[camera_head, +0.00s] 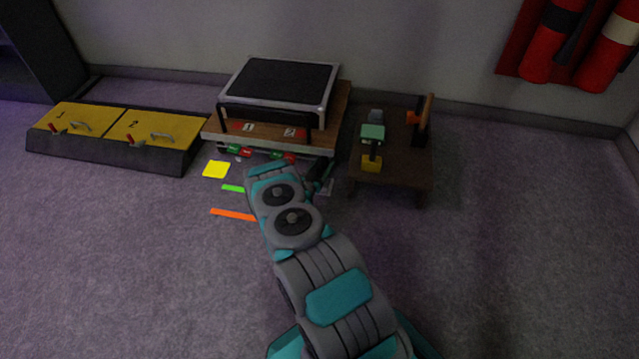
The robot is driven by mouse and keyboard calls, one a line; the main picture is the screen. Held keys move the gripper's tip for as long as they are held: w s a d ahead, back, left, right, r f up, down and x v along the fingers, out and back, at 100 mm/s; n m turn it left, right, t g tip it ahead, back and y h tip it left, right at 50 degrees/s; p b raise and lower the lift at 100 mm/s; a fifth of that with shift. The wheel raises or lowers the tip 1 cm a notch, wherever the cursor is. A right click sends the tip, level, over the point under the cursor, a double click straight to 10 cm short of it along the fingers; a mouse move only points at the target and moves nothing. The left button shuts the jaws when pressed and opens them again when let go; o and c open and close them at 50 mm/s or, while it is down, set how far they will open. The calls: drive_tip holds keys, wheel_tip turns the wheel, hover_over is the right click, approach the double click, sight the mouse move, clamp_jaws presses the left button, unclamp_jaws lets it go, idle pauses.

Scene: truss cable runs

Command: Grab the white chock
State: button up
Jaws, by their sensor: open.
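My gripper (318,179) is the small dark end of my teal and grey arm. It is low over the floor, between the wheeled platform (215,136) and the small brown table (393,182). Its jaws are open, though they look tiny and dark here. A small pale grey piece (327,188) shows right beside the jaws, partly hidden by them; I cannot tell whether it is the white chock or whether they touch. Red and green pieces (240,151) lie along the platform's near edge. My arm hides part of the floor there.
The platform carries a large black-topped case (280,80). On the brown table stand a green and yellow object (371,145) and an orange-handled tool (425,118). A ramp with yellow lids (112,130) is at left. Yellow (216,169), green and orange (232,214) markings lie on open carpet.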

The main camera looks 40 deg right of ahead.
clamp_jaws()
idle(0.4)
idle(0.9)
